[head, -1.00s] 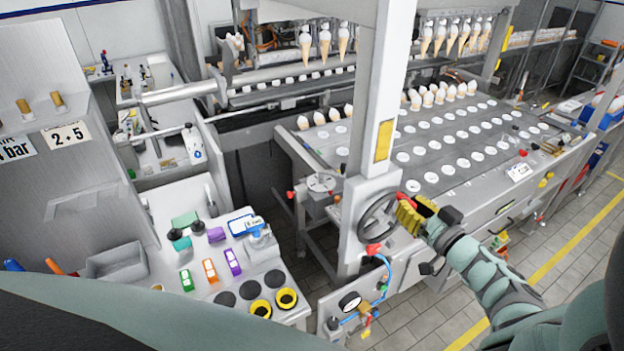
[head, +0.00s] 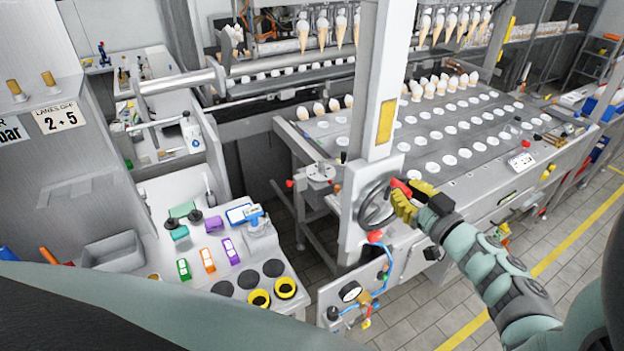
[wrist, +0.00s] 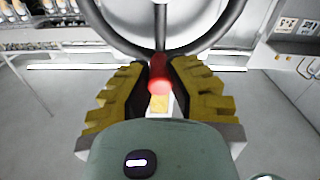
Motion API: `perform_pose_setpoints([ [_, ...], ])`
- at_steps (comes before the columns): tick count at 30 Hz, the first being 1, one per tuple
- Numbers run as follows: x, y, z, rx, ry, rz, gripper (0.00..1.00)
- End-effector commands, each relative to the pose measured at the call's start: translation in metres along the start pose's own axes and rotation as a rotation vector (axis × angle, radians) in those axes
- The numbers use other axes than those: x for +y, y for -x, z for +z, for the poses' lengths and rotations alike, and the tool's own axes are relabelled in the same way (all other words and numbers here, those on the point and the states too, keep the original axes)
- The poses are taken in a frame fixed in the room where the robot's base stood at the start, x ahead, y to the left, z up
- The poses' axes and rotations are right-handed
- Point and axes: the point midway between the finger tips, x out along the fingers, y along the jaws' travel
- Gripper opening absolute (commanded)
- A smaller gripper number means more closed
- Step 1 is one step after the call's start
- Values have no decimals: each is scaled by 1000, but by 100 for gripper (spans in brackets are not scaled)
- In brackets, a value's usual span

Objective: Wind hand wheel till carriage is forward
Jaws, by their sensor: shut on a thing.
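The hand wheel (head: 364,212) is a dark ring on the grey front post panel in the head view. Its rim and a spoke also show at the top of the wrist view (wrist: 161,27). A red handle (head: 401,187) stands at its upper right. My gripper (head: 404,203), with yellow ridged fingers, is shut on this handle. In the wrist view, the red handle (wrist: 159,76) sits between the two fingers. A row of hanging cones (head: 303,33) shows at the back, partly hidden by the post. I cannot tell which part is the carriage.
The white post (head: 386,70) rises above the wheel. A conveyor bed (head: 465,147) with rows of white rounds lies behind it. A gauge with blue hoses (head: 351,292) sits below the wheel. A control console (head: 160,225) stands at left. Tiled floor is clear at lower right.

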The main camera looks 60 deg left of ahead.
Motion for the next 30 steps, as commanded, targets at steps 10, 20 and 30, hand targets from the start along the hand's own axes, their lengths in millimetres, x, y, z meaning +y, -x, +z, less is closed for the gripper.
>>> perform_pose_setpoints([
  [10,-2,-1,0,-1,0,-5,38],
  [20,0,0,0,-2,0,-2,52],
  [30,-1,35,2,-5,0,-1,52],
])
